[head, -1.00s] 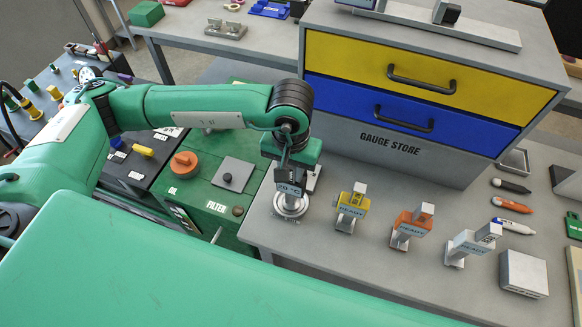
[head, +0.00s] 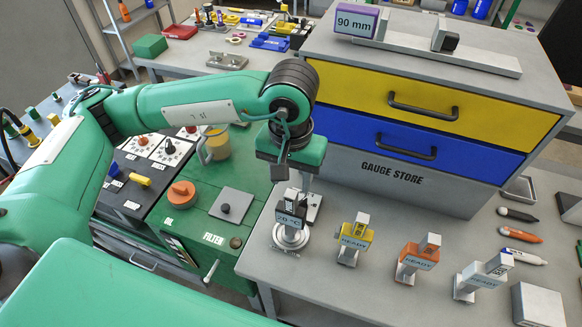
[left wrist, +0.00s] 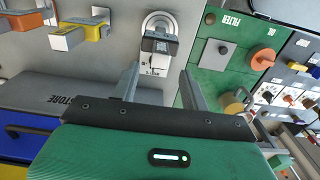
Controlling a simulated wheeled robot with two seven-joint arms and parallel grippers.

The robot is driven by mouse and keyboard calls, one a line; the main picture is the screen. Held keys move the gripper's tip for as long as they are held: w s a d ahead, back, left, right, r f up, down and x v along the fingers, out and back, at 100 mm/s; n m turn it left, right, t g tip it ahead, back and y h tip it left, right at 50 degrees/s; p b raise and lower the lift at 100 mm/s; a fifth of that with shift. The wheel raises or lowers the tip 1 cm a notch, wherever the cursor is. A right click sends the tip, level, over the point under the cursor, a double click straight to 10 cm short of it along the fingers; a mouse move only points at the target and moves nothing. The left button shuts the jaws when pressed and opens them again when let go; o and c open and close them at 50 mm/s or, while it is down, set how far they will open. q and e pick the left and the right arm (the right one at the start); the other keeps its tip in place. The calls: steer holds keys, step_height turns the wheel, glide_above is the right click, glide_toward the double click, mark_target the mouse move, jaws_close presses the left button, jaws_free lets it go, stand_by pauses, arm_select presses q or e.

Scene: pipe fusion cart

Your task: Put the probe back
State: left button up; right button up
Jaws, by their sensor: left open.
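The probe (head: 291,212), a grey device with a dark display that reads about 20 °C, stands upright on a round metal base (head: 290,238) at the left end of the grey bench. The probe also shows in the left wrist view (left wrist: 160,45), beyond the fingertips. My left gripper (head: 287,172) is directly above the probe, pointing down. Its two fingers are apart in the left wrist view (left wrist: 158,72), with nothing between them, and a gap to the probe is visible. My right gripper is not in view.
Yellow (head: 355,238), orange (head: 418,257) and white (head: 482,276) READY units stand in a row to the right. The gauge store cabinet (head: 420,180) rises behind. A green cabinet (head: 215,235) with an orange knob is on the left. The bench front is clear.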

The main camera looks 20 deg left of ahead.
arm_select(q)
steer(key=shift+r+b, duration=0.4)
steer(key=shift+r, duration=1.7)
